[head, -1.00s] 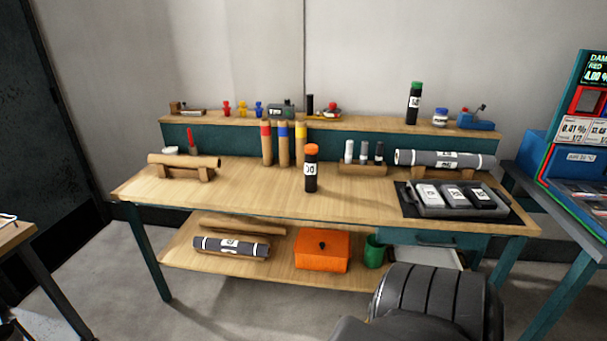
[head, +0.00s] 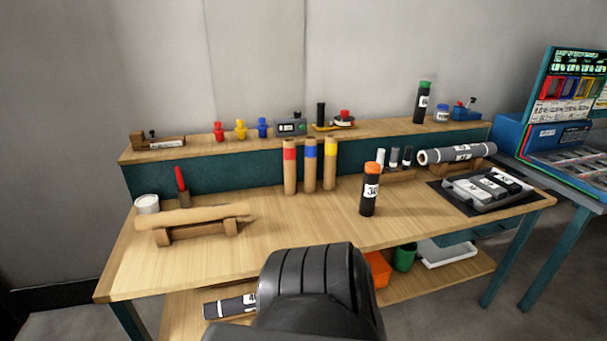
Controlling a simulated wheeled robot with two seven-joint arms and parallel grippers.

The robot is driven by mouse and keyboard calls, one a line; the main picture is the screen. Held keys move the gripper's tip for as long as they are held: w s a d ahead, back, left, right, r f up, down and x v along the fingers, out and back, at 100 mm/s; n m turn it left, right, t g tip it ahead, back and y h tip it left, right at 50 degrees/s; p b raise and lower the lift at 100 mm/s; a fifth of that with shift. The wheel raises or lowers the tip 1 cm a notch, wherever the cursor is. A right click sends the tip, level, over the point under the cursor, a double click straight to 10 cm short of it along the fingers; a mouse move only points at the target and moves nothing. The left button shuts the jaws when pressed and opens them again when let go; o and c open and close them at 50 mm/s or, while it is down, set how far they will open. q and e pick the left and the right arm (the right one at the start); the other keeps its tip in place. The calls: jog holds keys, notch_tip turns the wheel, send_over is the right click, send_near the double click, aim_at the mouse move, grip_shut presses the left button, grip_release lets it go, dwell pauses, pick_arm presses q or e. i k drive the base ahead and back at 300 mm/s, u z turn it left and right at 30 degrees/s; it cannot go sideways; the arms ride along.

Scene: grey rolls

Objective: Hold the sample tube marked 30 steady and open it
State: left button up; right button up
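A black sample tube with an orange cap (head: 369,190) stands upright on the wooden worktop, right of the middle in the head view. Its white label seems to read 30, but the digits are blurred. The orange cap sits on its top. A second black tube with a green cap (head: 422,102) stands upright on the raised back shelf; its label is not readable. Neither of my grippers is in the head view. A dark ribbed part of my own body covers the worktop's front edge at bottom middle.
Three cardboard tubes with coloured bands (head: 310,166) stand left of the orange-capped tube. Small tubes in a holder (head: 396,176), a grey roll (head: 457,153) and a black tray mat (head: 520,202) lie to its right. A tan roll on a stand (head: 193,217) is at left.

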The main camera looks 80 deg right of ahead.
aim_at(371, 181)
jog(key=i, duration=0.5)
jog(key=z, duration=2.4)
